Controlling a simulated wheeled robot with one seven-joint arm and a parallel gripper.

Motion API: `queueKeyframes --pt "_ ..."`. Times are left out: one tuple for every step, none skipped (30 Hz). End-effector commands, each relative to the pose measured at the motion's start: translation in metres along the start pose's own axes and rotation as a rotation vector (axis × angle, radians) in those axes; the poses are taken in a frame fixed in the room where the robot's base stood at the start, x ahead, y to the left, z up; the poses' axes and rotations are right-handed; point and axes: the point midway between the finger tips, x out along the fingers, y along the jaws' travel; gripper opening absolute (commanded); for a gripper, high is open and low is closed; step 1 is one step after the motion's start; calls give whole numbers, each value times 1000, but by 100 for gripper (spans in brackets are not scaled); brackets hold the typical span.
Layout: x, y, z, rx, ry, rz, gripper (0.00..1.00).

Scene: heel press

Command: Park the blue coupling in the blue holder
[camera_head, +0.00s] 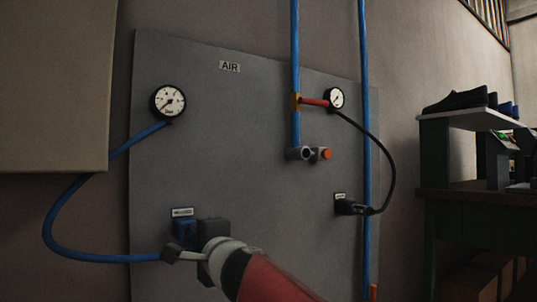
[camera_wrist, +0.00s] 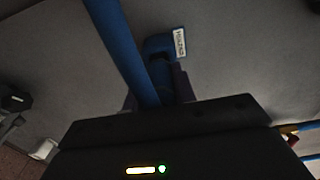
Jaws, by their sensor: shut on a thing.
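The blue holder (camera_head: 184,232) is on the lower left of the grey panel, under a small white label (camera_head: 181,212). In the wrist view the holder (camera_wrist: 160,46) shows just beyond my fingers, beside its label. A blue hose (camera_head: 95,258) runs from the left gauge, loops down and ends at my gripper (camera_head: 175,254). My gripper is shut on the hose's end, where the blue coupling is; the fingers mostly hide the coupling. In the wrist view the hose (camera_wrist: 128,50) enters between my fingers (camera_wrist: 158,100). I cannot tell whether coupling and holder touch.
The grey panel (camera_head: 240,120) carries a left gauge (camera_head: 168,101), a right gauge (camera_head: 336,98) and a valve with an orange end (camera_head: 327,154). A black hose (camera_head: 383,160) runs to a dark holder (camera_head: 348,207). A shelf with shoes (camera_head: 462,101) stands at right.

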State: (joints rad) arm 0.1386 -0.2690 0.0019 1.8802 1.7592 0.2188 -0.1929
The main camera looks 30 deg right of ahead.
Motion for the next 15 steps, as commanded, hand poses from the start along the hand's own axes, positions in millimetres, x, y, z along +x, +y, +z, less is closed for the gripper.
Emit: queueKeyframes --pt "1 0 0 0 0 0 0" --pt "2 0 0 0 0 0 0" --pt "3 0 0 0 0 0 0" --pt "3 0 0 1 0 0 0" --pt "4 0 0 1 0 0 0" --pt "5 0 0 1 0 0 0" --pt "5 0 0 1 0 0 0" --pt "6 0 0 2 0 0 0" --pt "7 0 0 2 0 0 0" --pt "7 0 0 2 0 0 0" --pt "8 0 0 2 0 0 0" --pt "9 0 0 1 0 0 0" --pt "9 0 0 1 0 -1 0" --pt "10 0 0 1 0 -1 0" --pt "11 0 0 1 0 -1 0"
